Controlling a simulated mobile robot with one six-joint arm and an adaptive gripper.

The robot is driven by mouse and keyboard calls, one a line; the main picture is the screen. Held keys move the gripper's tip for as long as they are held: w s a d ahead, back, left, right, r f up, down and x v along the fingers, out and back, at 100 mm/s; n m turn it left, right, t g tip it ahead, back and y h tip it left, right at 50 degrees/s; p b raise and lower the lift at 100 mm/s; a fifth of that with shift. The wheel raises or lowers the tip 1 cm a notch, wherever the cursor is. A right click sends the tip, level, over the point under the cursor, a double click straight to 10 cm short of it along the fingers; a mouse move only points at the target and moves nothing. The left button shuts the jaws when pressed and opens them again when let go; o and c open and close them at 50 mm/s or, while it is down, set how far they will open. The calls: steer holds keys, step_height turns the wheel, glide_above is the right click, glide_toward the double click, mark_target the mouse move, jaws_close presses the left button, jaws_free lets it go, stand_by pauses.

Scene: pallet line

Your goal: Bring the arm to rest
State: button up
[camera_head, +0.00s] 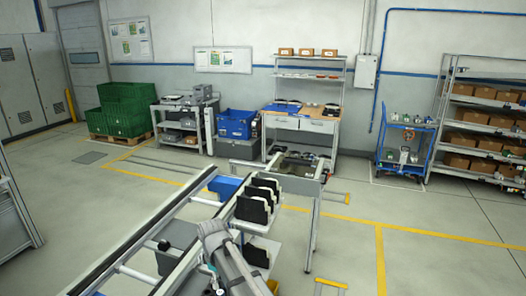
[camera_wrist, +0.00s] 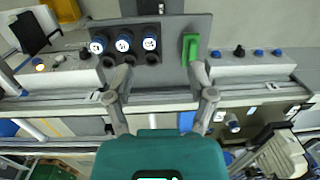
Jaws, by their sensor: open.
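My gripper (camera_wrist: 160,85) shows in the wrist view with its two grey fingers spread wide and nothing between them. The fingers point toward a dark grey plate (camera_wrist: 174,56) by the line's rail. In the head view, part of my grey arm is at the bottom centre, over the conveyor line. My gripper cannot be made out there.
The plate bears several blue-topped round parts (camera_wrist: 123,43) and a green piece (camera_wrist: 190,47). The conveyor line (camera_head: 128,270) runs diagonally with black holders (camera_head: 252,208) beside it. A workbench (camera_head: 303,122), blue cart (camera_head: 403,150) and shelves (camera_head: 482,125) stand behind. Open floor lies right.

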steer(key=s+d+f+m+b, duration=0.2)
steer(key=d+f+m, duration=0.1)
steer(key=d, duration=0.7)
steer(key=s+d+f+m+b, duration=0.3)
steer(key=d+m, duration=0.3)
steer(key=d, duration=0.4)
steer(key=s+d+f+m+b, duration=0.3)
steer(key=d+m, duration=0.2)
steer(key=d, duration=0.6)
steer(key=shift+s+t+y, duration=0.2)
steer(key=shift+t+y, duration=0.1)
steer(key=shift+t, duration=0.1)
steer(key=shift+a, duration=0.1)
